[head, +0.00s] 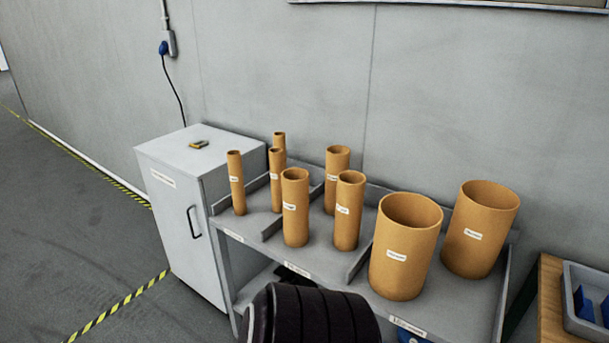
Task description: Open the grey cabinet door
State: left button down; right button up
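The grey cabinet (243,147) stands against the wall at the left of the head view. Its door (172,215) faces the front left and looks closed, flush with the body. A dark bar handle (194,222) sits upright near the door's right edge. A small white label (162,178) is near the door's top. Neither of my grippers shows in this view, so I cannot see whether they are open or shut.
A grey shelf unit (262,252) with several orange-brown tubes stands right of the cabinet. A small yellowish item (199,144) lies on the cabinet top. Yellow-black tape (124,303) marks the floor. The floor left of the cabinet is clear. A grey bin (573,300) is at far right.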

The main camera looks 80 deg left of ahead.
aim_at(178, 202)
jog(key=u, duration=3.7)
jog(key=i+j, duration=0.35)
jog(key=i+j+u, duration=0.05)
